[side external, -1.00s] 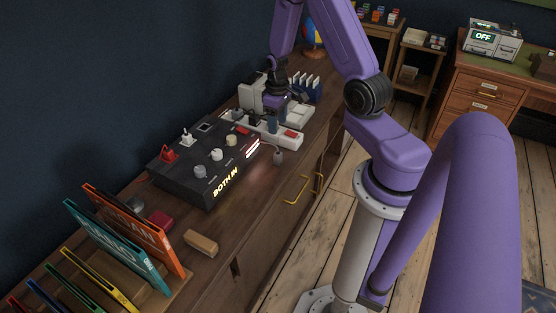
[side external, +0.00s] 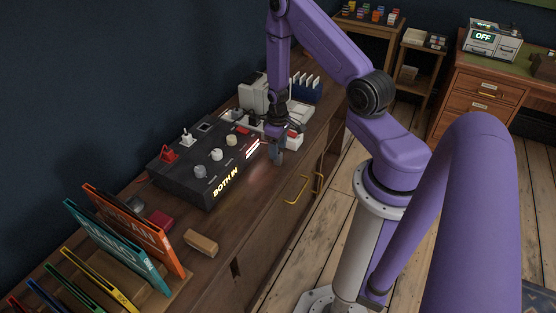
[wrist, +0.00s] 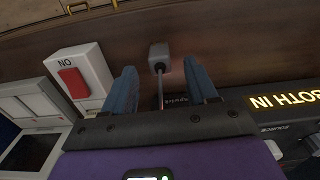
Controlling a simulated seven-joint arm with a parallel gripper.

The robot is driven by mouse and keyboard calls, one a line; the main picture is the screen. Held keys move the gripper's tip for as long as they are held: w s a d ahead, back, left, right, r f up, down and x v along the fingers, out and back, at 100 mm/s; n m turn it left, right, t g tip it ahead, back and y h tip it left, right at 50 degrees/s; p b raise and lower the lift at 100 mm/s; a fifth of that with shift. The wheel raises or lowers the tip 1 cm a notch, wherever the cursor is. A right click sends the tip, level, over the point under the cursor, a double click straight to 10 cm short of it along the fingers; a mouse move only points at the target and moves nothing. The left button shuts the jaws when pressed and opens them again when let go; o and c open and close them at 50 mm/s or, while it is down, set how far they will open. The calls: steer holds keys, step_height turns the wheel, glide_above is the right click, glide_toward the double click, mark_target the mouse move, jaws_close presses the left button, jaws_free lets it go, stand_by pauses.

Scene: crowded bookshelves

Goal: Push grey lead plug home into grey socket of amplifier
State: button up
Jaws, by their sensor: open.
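The amplifier (side external: 195,190) is a black box on the cabinet top, its lit display reading "BOTH IN". A pale grey plug (side external: 187,136) stands in its top at the back, beside a red plug (side external: 168,153); the socket under the grey plug is hidden. My gripper (side external: 277,158) points down at the amplifier's right end, away from both plugs. In the wrist view its blue fingers (wrist: 160,72) are open, one each side of a thin rod ending in a grey block (wrist: 158,56). Contact with the rod or block cannot be told.
A white box with a red rocker switch (wrist: 73,82) marked ON sits close beside my gripper. Knobs (side external: 216,155) stand on the amplifier. A wooden block (side external: 201,243) and upright books (side external: 130,240) are nearer the camera. The wall is behind.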

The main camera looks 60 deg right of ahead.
steer(key=shift+f, duration=1.55)
steer(key=c, duration=1.1)
steer(key=shift+o, duration=0.2)
steer(key=shift+r, duration=0.1)
steer(key=shift+r, duration=4.95)
steer(key=a+r, duration=0.6)
steer(key=a, duration=0.3)
steer(key=a+r, duration=0.6)
steer(key=a, duration=0.4)
steer(key=shift+w, duration=0.3)
